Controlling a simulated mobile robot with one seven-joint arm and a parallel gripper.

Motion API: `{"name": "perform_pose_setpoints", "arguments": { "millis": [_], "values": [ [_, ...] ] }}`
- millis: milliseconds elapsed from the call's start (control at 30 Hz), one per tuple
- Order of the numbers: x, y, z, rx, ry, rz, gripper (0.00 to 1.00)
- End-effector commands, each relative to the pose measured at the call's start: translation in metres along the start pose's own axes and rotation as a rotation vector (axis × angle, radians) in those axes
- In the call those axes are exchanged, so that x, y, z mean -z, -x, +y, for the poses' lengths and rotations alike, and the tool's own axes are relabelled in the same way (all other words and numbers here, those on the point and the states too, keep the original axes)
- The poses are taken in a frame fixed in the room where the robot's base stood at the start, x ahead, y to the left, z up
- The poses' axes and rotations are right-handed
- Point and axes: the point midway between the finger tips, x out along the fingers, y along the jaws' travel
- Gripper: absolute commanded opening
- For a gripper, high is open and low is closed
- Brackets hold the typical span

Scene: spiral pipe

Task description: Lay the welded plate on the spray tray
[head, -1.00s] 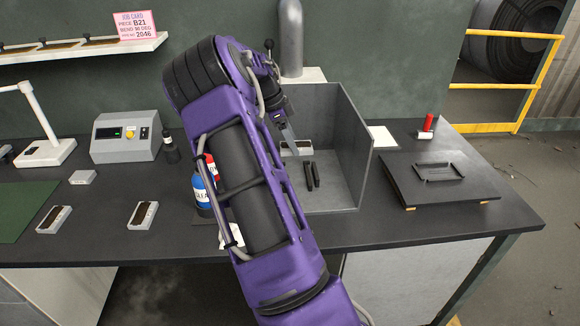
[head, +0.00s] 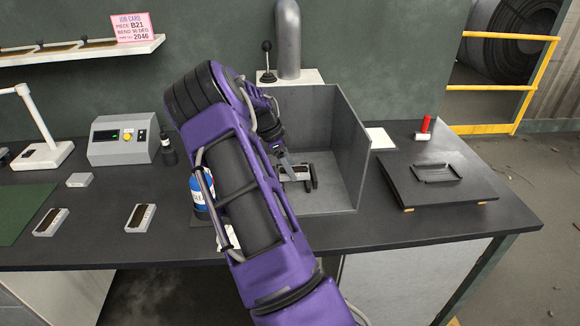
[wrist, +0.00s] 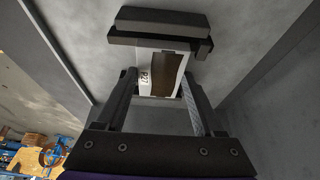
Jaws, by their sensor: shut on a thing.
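Two dark bars (wrist: 160,25), apparently the spray tray, stand on the booth floor. They lie at the plate's far edge in the wrist view; I cannot tell whether plate and bars touch. My arm hides part of the booth.
Booth walls rise behind and right of my gripper. A blue can (head: 200,190) stands beside my arm. Similar blocks with brown strips (head: 142,217) lie on the left bench. A black lidded panel (head: 438,180) lies right. A control box (head: 124,138) stands back left.

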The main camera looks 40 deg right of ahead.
Motion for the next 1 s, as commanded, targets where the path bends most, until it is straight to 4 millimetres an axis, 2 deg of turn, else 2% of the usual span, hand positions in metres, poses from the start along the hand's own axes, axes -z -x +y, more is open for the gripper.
{"name": "perform_pose_setpoints", "arguments": {
  "millis": [33,67,200,467,600,767,1000],
  "values": [
    [0.0,-0.002,-0.001,0.002,0.0,0.001,0.0],
    [-0.001,-0.002,0.0,0.0,0.0,0.0,0.75],
    [-0.001,-0.001,0.0,0.0,0.0,0.0,1.0],
    [0.0,-0.001,0.0,0.0,0.0,0.0,1.0],
    [0.0,0.007,0.0,0.002,0.001,0.0,1.0],
    [0.0,0.035,-0.001,0.003,0.002,-0.001,1.0],
    [0.0,0.087,-0.001,0.004,0.001,-0.001,1.0]
  ]
}}
